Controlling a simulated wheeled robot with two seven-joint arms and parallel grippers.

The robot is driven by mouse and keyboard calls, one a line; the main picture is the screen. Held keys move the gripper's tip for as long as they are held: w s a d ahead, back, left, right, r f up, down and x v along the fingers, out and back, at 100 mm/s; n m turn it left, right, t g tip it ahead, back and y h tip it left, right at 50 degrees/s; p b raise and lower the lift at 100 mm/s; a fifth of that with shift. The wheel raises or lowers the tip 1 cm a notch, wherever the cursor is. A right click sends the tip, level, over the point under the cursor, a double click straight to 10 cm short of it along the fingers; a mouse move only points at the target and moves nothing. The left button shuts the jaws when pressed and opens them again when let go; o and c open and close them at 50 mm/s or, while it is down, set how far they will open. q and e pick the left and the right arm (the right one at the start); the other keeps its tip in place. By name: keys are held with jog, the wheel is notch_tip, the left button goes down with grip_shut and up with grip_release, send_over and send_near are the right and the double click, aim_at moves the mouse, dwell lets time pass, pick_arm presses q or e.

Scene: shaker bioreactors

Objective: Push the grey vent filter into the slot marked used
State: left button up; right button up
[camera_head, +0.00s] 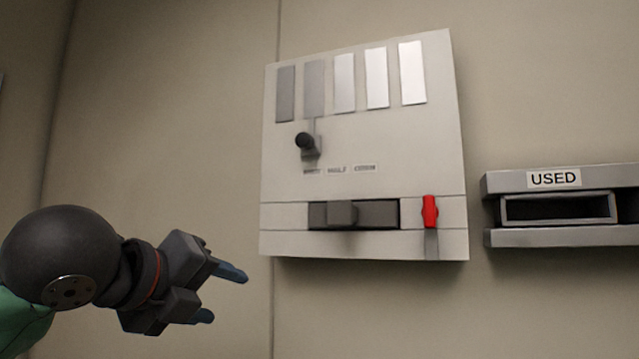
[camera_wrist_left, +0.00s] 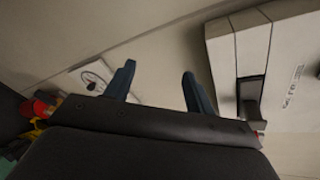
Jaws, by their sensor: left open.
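A dark grey block with a raised grip, which looks like the grey vent filter (camera_head: 380,214), sits in a recess low on the pale wall panel (camera_head: 400,150). It also shows as a dark block in the left wrist view (camera_wrist_left: 250,92). The slot marked USED (camera_head: 558,209) is a dark, empty-looking opening in a grey metal housing at the right. My left gripper (camera_head: 220,294) is open and empty, left of and below the panel, apart from it. Its two blue fingers also show in the left wrist view (camera_wrist_left: 158,72). My right gripper is out of view.
A red latch (camera_head: 430,212) stands right of the recess. A black-knobbed lever (camera_head: 305,142) juts out above it, below several grey to white strips. A bare wall gap separates the panel from the USED housing.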

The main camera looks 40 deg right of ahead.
pick_arm(q)
jog(key=s+d+r+m, duration=0.3)
jog(key=s+r+m, duration=0.2)
jog(key=s+r, duration=0.25)
jog(key=m+y+p, duration=0.1)
jog(key=m, duration=0.4)
send_near(338, 203)
jog(key=x, duration=0.4)
jog(key=p+x, duration=0.2)
jog(key=x, duration=0.4)
jog(key=shift+d, duration=0.1)
jog(key=shift+w+d+f+p, duration=0.25)
jog(key=shift+d+f+p, duration=0.1)
jog(key=shift+d, duration=0.1)
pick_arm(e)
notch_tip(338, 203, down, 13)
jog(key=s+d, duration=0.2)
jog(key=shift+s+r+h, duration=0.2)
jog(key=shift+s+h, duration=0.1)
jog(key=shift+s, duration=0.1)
pick_arm(q)
jog(key=c, duration=1.1)
jog(key=shift+a, duration=0.1)
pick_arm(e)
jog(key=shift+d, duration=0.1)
